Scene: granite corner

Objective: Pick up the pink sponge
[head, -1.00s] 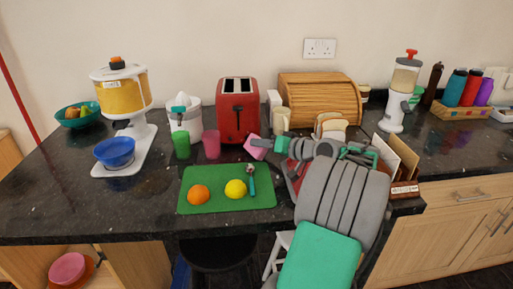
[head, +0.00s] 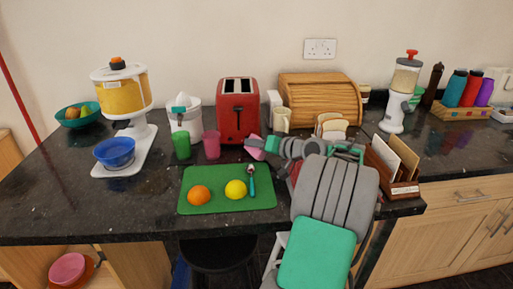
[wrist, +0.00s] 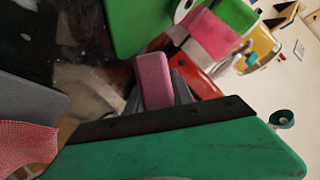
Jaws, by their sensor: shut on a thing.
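The pink sponge (head: 254,147) is held at the end of my gripper (head: 268,146), just in front of the red toaster in the head view. In the wrist view the sponge (wrist: 153,81) is a pink block between grey fingers (wrist: 180,88). My gripper is shut on it. Part of the sponge is hidden by the gripper. I cannot tell from these views whether it touches the counter.
A red toaster (head: 238,108) stands behind the sponge. Pink (head: 211,145) and green (head: 181,146) cups are to the left. Toast and a wooden letter holder (head: 401,190) are to the right.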

